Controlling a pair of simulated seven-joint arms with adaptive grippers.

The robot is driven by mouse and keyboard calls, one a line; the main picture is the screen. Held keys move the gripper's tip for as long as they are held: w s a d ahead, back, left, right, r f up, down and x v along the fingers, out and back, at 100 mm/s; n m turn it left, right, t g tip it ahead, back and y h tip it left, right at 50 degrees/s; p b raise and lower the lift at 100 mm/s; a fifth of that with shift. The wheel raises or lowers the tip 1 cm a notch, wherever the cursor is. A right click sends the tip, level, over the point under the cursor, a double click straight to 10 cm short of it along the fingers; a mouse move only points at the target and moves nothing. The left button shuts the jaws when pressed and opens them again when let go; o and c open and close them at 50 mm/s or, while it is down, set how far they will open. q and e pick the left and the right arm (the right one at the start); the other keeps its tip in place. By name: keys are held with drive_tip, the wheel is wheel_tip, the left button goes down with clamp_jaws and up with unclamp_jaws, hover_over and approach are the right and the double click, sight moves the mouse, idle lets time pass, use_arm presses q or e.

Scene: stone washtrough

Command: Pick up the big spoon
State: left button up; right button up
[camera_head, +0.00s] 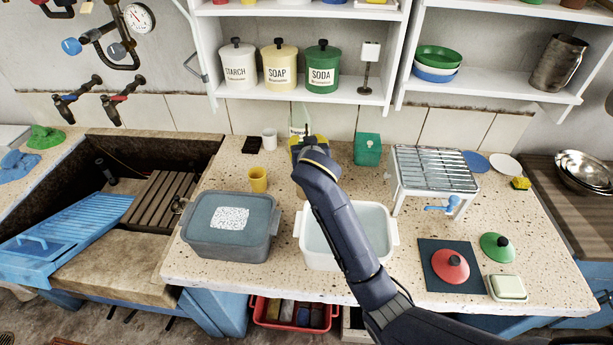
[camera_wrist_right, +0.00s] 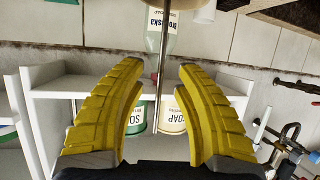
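A thin metal rod (camera_wrist_right: 160,75), which looks like the handle of the big spoon, runs up and down the middle of the right wrist view, which is upside down. Its lower end meets a pale rounded shape at the picture's top edge; whether this is the spoon's bowl or a holder I cannot tell. My right gripper (camera_wrist_right: 157,105) has yellow fingers spread wide, one on each side of the rod, with gaps visible. In the head view the right gripper (camera_head: 309,145) is at the counter's back and mostly hides the spoon. My left gripper is not in view.
A clear labelled bottle (camera_head: 299,119) stands behind the gripper. A white cup (camera_head: 270,139), yellow cup (camera_head: 258,180) and green box (camera_head: 367,149) are close by. A white tub (camera_head: 375,228) lies under my forearm. The shelf (camera_head: 300,92) with canisters overhangs behind.

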drive_tip(key=shift+w+f, duration=0.1)
drive_tip(key=shift+w, duration=0.2)
drive_tip(key=shift+o, duration=0.2)
clamp_jaws()
